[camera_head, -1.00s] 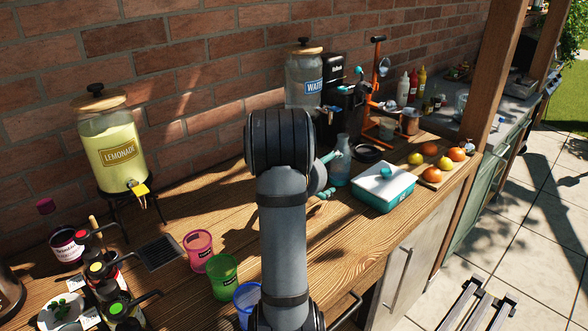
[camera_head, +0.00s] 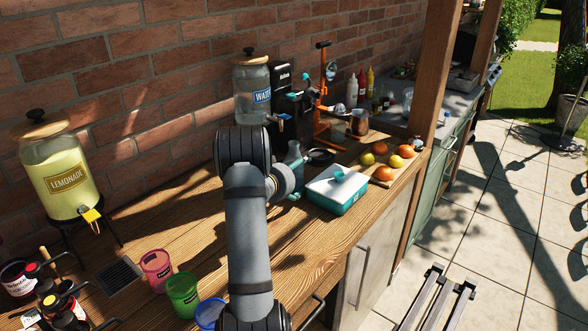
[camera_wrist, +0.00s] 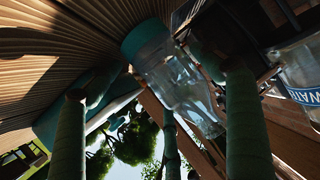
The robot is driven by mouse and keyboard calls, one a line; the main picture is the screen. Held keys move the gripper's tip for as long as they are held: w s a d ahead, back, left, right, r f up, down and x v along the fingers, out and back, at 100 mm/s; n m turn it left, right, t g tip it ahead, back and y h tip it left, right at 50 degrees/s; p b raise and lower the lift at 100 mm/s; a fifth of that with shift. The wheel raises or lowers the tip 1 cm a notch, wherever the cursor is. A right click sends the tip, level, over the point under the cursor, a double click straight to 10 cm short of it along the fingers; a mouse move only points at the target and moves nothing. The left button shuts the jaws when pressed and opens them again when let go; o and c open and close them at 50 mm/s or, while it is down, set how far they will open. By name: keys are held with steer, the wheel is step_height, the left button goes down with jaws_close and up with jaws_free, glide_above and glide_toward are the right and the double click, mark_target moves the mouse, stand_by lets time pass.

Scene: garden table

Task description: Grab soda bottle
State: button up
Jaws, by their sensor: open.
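The clear bottle (camera_head: 294,152) that I take for the soda bottle stands upright on the wooden counter, left of the teal box; my wrist partly hides it. In the wrist view the bottle (camera_wrist: 180,82) looks tilted, with a teal end at the upper left. My gripper (camera_head: 296,180) has teal fingers, open, right at the bottle, and my arm covers part of them. In the wrist view the green fingers are spread, with the bottle showing between them. I cannot tell whether any finger touches it.
A teal box with a white lid (camera_head: 338,188) stands close on the right. Behind are the water dispenser (camera_head: 251,88), a black machine (camera_head: 287,92) and an orange juicer (camera_head: 326,110). Fruit (camera_head: 384,172) lies farther right. Pink, green and blue cups stand at the front left.

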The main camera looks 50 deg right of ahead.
steer(key=shift+w+d+f, duration=0.1)
steer(key=shift+d, duration=0.1)
steer(key=shift+c, duration=0.9)
steer(key=c, duration=1.1)
steer(key=shift+c, duration=0.6)
